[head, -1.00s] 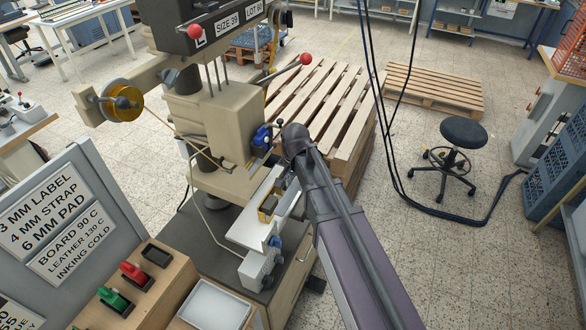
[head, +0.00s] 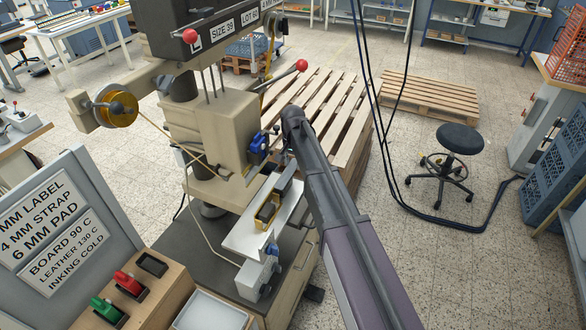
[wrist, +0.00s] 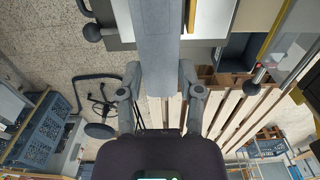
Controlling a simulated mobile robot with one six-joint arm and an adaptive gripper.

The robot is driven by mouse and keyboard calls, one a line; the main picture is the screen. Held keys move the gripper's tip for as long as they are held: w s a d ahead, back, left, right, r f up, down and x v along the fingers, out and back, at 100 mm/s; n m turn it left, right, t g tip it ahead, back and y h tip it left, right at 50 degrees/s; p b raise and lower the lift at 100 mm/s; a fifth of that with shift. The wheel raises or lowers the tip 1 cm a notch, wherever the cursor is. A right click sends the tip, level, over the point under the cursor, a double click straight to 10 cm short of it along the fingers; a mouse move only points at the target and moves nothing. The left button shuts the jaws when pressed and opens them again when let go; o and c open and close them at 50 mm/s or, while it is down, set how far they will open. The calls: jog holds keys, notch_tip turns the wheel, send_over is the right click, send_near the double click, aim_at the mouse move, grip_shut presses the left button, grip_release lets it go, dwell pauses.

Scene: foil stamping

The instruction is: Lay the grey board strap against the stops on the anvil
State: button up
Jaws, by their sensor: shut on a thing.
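The grey board strap (wrist: 158,35) shows in the wrist view as a flat, pale grey strip. My gripper (wrist: 160,75) is shut on its near end, with a finger on each side. The strap's far part overlaps the white anvil (wrist: 121,22) in this view; I cannot tell whether they touch. In the head view the white anvil plate (head: 245,240) juts out under the press head, with a yellow and dark block (head: 267,212) on it. My gripper is at the anvil's right side there, mostly hidden by my arm. The stops are not clearly distinguishable.
The beige press (head: 215,130) stands behind the anvil, with a red-knobbed lever (head: 301,66). A control box with red and green switches (head: 128,283) and a sign panel (head: 60,220) are at the lower left. Wooden pallets (head: 330,110) lie behind my arm. Black cables hang at right.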

jog(key=shift+w, duration=0.15)
jog(key=shift+w, duration=0.3)
jog(key=shift+w+f+b, duration=0.15)
jog(key=shift+f+b, duration=0.35)
jog(key=shift+w+f+b, duration=0.15)
jog(key=shift+f+b, duration=0.3)
jog(key=shift+f, duration=0.05)
jog(key=shift+f+b, duration=0.85)
jog(key=shift+b, duration=0.05)
jog(key=shift+f, duration=0.15)
jog(key=o, duration=0.8)
jog(key=shift+o, duration=0.2)
notch_tip(320, 180, up, 12)
jog(key=p, duration=1.2)
